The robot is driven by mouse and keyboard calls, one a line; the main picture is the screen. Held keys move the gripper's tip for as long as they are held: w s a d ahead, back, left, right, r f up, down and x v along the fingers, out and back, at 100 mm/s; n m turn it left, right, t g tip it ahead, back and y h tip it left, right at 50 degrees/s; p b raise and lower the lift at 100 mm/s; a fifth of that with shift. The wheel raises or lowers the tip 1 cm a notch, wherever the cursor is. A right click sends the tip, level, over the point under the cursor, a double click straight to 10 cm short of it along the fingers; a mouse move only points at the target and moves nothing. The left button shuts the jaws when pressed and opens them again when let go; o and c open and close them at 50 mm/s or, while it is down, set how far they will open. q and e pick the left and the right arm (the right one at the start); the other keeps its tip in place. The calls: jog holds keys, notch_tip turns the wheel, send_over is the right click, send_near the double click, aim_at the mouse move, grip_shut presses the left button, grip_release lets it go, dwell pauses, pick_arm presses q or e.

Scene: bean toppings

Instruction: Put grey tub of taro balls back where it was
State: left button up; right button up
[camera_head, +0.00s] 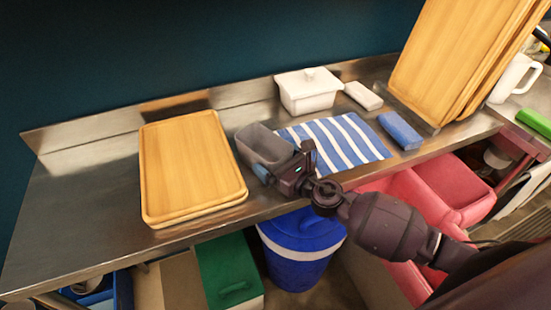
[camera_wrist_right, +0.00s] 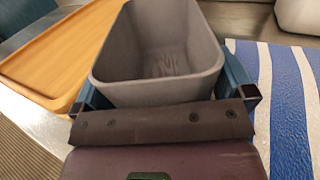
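The grey tub (camera_head: 256,141) is on or just above the metal counter, between the wooden trays and the striped cloth. I cannot tell whether it touches the counter. In the right wrist view the tub (camera_wrist_right: 160,92) opens upward, and I see no balls inside, only faint marks on its floor. My right gripper (camera_head: 283,162) is at the tub's near end, with blue fingers against its two side walls, closed on it. My left gripper is not in view.
Stacked wooden trays (camera_head: 190,165) lie left of the tub. A blue-striped cloth (camera_head: 340,140) lies right. Behind are a lidded white container (camera_head: 307,92) and a white block (camera_head: 363,95). A blue block (camera_head: 400,130) and leaning wooden boards (camera_head: 450,50) stand further right. The counter's far left is clear.

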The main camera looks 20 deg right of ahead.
jog(key=shift+r+p, duration=0.4)
jog(key=v, duration=0.3)
jog(key=b+v, duration=0.1)
jog(key=v, duration=0.3)
jog(key=b+v, duration=0.1)
jog(key=v, duration=0.2)
jog(key=shift+s+d+f, duration=0.15)
jog(key=shift+s+f, duration=0.1)
jog(key=shift+s+d+r, duration=0.15)
jog(key=shift+s+d, duration=0.1)
jog(key=shift+s, duration=0.35)
